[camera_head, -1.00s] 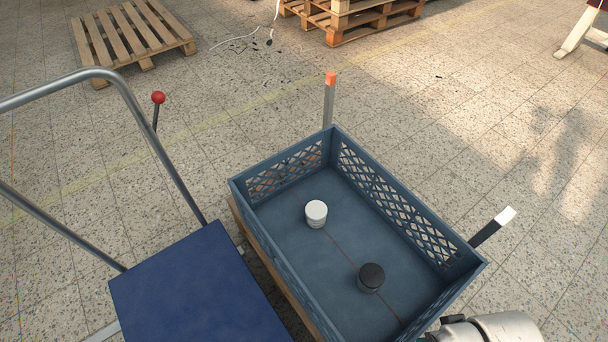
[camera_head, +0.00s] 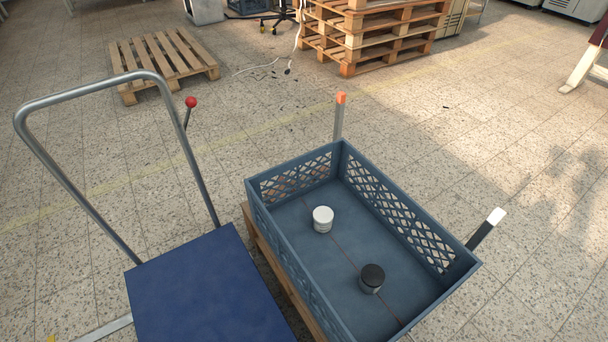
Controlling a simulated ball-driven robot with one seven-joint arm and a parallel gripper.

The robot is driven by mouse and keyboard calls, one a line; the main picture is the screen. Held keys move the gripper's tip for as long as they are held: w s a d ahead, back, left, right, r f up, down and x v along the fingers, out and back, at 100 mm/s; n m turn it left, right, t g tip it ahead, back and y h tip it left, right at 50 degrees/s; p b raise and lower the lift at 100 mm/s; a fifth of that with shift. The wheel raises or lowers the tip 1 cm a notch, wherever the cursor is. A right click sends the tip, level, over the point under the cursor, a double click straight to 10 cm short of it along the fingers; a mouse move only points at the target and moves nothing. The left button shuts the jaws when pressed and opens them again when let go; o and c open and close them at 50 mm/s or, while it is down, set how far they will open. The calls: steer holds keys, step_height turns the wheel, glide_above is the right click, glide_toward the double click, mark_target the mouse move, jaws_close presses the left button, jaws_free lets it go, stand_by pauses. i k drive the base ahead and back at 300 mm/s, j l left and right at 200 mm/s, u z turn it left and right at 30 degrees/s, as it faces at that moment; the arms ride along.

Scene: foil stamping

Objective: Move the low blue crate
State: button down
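The low blue crate (camera_head: 268,229) stands in the lower middle of the head view, with lattice sides and an open top. It rests on a wooden base, which shows along its left side. Inside stand a white jar (camera_head: 323,219) and a black-lidded jar (camera_head: 371,278), apart from each other. A thin reddish line runs along the crate's floor. The crate's near end is cut off by the bottom edge of the picture. My gripper is not in view.
A blue-topped trolley (camera_head: 205,295) with a bent tube handle stands close left of the crate. An orange-tipped post (camera_head: 339,118) and a white-tipped post (camera_head: 486,229) rise beside the crate. A flat pallet (camera_head: 162,65) and stacked pallets (camera_head: 375,35) lie farther back. Floor to the right is clear.

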mark_target(326, 280)
steer(key=i+j, duration=0.15)
steer(key=i, duration=0.4)
steer(key=i+j+z, duration=0.1)
steer(key=i, duration=0.4)
